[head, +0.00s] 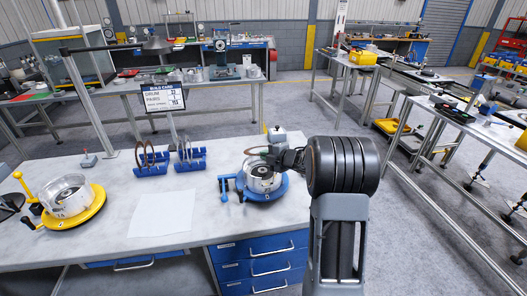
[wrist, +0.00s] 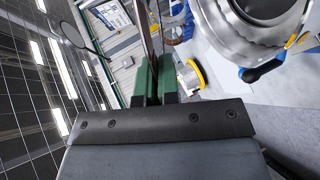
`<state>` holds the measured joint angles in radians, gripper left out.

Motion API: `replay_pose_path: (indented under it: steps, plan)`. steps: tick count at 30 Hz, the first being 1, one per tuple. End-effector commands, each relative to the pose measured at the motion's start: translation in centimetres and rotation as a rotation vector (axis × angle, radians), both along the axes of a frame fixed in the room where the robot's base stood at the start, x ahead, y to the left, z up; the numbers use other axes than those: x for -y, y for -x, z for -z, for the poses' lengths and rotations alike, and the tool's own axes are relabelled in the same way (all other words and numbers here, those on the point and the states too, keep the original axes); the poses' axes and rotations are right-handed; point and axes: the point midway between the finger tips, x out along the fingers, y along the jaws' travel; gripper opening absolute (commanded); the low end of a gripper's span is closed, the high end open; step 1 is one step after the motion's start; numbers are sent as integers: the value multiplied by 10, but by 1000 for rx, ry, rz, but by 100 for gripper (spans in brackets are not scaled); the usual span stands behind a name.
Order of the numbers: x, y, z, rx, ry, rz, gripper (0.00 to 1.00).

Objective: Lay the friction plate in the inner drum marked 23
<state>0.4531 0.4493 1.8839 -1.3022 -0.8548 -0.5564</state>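My gripper (head: 279,156) is over the right-hand end of the bench, just above a clear-walled metal drum (head: 262,180) on a blue round base. A brownish friction plate (head: 256,151) shows at its fingertips, above the drum's rim. In the wrist view the two green fingers (wrist: 156,78) are closed on the thin plate (wrist: 146,28), seen nearly edge-on. The drum's metal rim (wrist: 245,35) is beside it at upper right. A second drum (head: 66,196) stands on a yellow base at the left. I cannot read either drum's number for certain.
Two blue racks (head: 151,170) with upright plates stand at the back of the bench. A white sheet (head: 161,214) lies in the middle. A build card (head: 165,97) hangs on a stand behind.

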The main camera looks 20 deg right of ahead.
Motion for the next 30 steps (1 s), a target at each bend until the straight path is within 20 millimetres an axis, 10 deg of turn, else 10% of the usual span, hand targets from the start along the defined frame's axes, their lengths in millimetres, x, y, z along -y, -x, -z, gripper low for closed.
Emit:
replay_pose_path:
  steps: [30]
  plan:
    - [1, 0, 67, 0, -1, 2, 0]
